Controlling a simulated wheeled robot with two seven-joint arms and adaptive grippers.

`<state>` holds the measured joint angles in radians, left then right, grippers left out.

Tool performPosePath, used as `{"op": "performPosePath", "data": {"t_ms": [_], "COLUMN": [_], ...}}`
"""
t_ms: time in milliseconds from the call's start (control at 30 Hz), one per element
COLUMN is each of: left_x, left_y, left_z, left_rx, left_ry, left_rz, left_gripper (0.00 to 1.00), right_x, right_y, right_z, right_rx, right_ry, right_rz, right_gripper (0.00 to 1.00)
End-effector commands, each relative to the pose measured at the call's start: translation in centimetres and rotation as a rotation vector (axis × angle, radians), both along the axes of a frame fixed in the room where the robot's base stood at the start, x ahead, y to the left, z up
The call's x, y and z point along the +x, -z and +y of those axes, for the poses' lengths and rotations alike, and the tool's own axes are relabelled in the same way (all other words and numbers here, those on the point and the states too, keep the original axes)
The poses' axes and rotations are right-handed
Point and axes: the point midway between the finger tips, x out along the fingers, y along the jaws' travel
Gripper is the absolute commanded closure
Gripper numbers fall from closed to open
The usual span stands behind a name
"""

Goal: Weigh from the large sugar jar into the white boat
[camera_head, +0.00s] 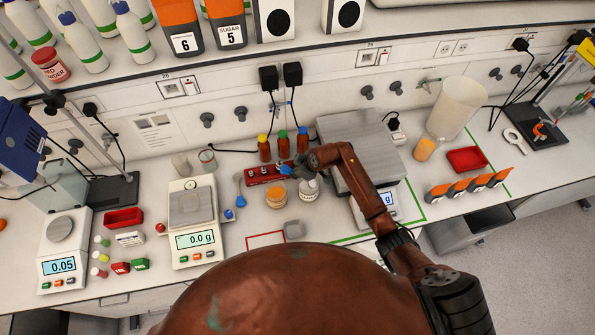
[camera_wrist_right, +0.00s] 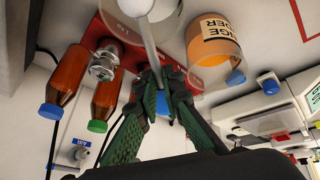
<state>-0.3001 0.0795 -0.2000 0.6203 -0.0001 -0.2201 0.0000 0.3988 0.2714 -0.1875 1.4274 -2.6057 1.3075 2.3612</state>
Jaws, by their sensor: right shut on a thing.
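My right gripper (camera_head: 298,171) is over the middle of the bench, above a white-labelled jar (camera_head: 308,189) that I take for the large sugar jar. In the wrist view the right gripper (camera_wrist_right: 155,78) is shut on a thin pale shaft (camera_wrist_right: 152,48), which seems to be a scoop or spatula handle. The shaft runs towards the jar's round mouth (camera_wrist_right: 130,27); how deep it goes is hidden. A small pale grey dish (camera_head: 293,229), possibly the boat, lies on the bench near a red outline. The middle balance (camera_head: 194,240) reads 0.0 g. My left gripper is not in view.
An orange-powder jar (camera_head: 276,199) stands beside the white-labelled jar. Amber bottles (camera_head: 283,145) stand behind, by a red rack (camera_head: 262,175). A left balance (camera_head: 62,262) reads 0.05. A large beaker (camera_head: 456,106) stands right.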

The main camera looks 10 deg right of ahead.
Motion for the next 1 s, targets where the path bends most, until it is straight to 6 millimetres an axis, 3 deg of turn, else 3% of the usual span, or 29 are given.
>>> {"op": "performPosePath", "data": {"t_ms": [67, 500, 1000], "left_x": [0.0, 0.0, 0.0], "left_y": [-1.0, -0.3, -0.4], "left_z": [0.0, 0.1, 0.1], "left_rx": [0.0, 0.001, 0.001], "left_ry": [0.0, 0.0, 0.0], "left_rz": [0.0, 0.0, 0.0], "left_gripper": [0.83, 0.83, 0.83], "right_x": [0.2, 1.4, 1.5], "right_y": [-0.7, -2.5, -5.0], "right_z": [0.3, 2.3, 2.7], "right_rx": [-0.032, -0.309, -0.395], "right_ry": [-0.001, 0.001, 0.0], "right_rz": [0.014, 0.16, 0.208], "right_gripper": [1.0, 1.0, 1.0]}}
